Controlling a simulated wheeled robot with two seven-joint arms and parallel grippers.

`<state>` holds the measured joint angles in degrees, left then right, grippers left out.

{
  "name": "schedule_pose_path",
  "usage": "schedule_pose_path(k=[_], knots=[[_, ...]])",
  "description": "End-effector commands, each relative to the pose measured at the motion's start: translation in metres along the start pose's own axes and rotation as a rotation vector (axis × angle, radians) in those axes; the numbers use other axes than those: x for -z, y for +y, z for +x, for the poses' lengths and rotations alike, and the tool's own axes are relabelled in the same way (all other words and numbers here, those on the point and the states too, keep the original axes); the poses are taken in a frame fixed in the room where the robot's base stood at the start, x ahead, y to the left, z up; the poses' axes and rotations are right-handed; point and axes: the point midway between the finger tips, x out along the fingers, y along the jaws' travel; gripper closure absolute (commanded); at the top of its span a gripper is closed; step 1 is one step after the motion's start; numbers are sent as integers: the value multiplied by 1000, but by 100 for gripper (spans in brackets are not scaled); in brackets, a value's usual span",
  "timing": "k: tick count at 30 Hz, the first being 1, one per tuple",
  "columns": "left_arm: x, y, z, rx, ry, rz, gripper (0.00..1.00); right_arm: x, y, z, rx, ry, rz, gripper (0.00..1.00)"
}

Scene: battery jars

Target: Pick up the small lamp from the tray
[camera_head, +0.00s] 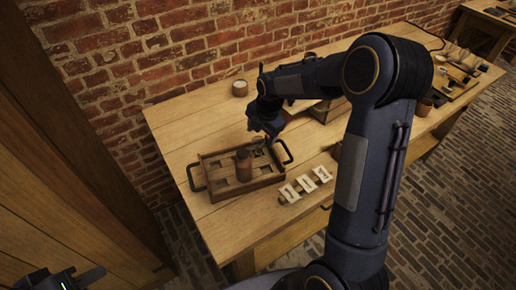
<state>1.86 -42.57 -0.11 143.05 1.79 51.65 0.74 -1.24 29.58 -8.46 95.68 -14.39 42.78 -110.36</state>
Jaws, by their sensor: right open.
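A wooden tray (213,190) with dark handles at both ends sits on the near left part of the table. A brown cylindrical jar (243,166) stands upright in it. Small glassy items (260,150) sit by the tray's back right corner; I cannot make out for sure which is the small lamp. My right gripper (268,138) is open and points down just above that corner, partly hiding what is there. I cannot tell whether it touches anything. My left gripper (66,277) is at the bottom left, away from the table and partly cut off by the frame.
A small round pot (240,88) stands near the brick wall. A wooden box (327,112) is partly behind my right arm. Dark items (455,80) lie at the far right. The table's left end is clear.

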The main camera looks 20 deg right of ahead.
Motion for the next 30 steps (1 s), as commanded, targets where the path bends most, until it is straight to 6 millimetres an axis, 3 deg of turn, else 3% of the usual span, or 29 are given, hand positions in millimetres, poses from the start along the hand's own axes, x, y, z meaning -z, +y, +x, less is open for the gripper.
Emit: schedule_pose_path(k=[6,14,26,30], knots=[[3,2,-5,0,0,0,68,0,1,27,2,1,2,34],[3,2,-5,0,0,0,68,0,1,30,-1,1,3,34],[3,2,-5,0,0,0,68,0,1,30,0,1,3,85],[3,2,-5,0,0,0,68,0,1,29,-1,1,3,88]])
